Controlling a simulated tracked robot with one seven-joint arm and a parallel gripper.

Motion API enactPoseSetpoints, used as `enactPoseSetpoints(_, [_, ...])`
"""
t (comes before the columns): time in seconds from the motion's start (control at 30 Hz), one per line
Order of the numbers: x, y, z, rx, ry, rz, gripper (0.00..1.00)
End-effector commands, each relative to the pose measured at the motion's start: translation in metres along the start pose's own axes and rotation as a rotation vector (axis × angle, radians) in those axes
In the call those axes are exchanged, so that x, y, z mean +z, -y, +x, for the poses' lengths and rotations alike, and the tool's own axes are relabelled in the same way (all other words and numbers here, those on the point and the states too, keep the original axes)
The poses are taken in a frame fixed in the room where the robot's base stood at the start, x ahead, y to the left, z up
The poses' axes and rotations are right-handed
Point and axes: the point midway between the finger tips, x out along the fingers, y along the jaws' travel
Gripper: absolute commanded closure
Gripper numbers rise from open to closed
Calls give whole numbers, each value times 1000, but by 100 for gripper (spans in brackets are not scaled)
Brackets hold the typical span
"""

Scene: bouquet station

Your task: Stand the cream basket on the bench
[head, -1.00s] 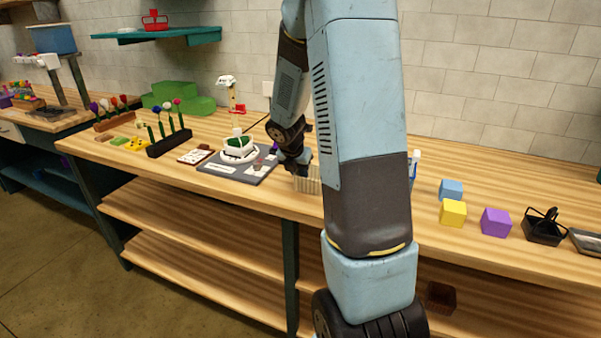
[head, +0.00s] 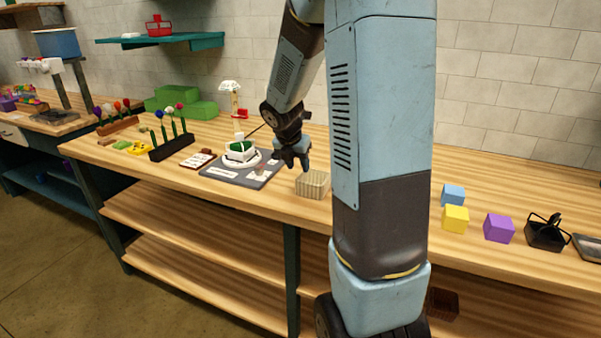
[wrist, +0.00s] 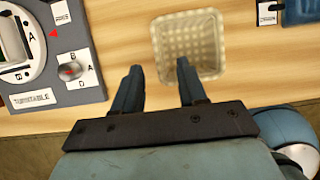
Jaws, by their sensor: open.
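The cream basket (head: 313,184) stands upright on the wooden bench (head: 270,208), to the right of the grey turntable board. In the wrist view the basket (wrist: 190,42) shows from above, with its woven inside empty. My gripper (head: 294,166) is open and empty, above the bench and a little left of the basket in the head view. In the wrist view its two fingers (wrist: 160,72) point toward the basket's near side, and the right fingertip appears close to the near rim. I cannot tell whether it touches. Nothing is between the fingers.
The grey turntable board (head: 243,172) with a white and green piece lies left of the basket. Yellow (head: 455,219), blue (head: 452,194) and purple (head: 499,228) cubes and a black basket (head: 545,233) stand at the right. Bare bench surrounds the cream basket.

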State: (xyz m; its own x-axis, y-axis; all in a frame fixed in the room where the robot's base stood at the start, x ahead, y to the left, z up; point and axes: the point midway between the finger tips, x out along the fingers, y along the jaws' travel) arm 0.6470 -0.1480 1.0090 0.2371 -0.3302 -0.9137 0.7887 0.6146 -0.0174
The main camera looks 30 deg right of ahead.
Motion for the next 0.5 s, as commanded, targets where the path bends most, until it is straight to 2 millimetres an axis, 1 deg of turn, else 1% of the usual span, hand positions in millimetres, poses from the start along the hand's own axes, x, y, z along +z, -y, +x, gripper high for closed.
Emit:
enactPoseSetpoints(0.03, [1,0,-10,1,3,0,59])
enactPoseSetpoints(0.2, [1,0,-34,2,3,0,59])
enactPoseSetpoints(0.4, [0,0,-49,1,1,1,59])
enactPoseSetpoints(0.5, [-2,1,-57,5,1,40,59])
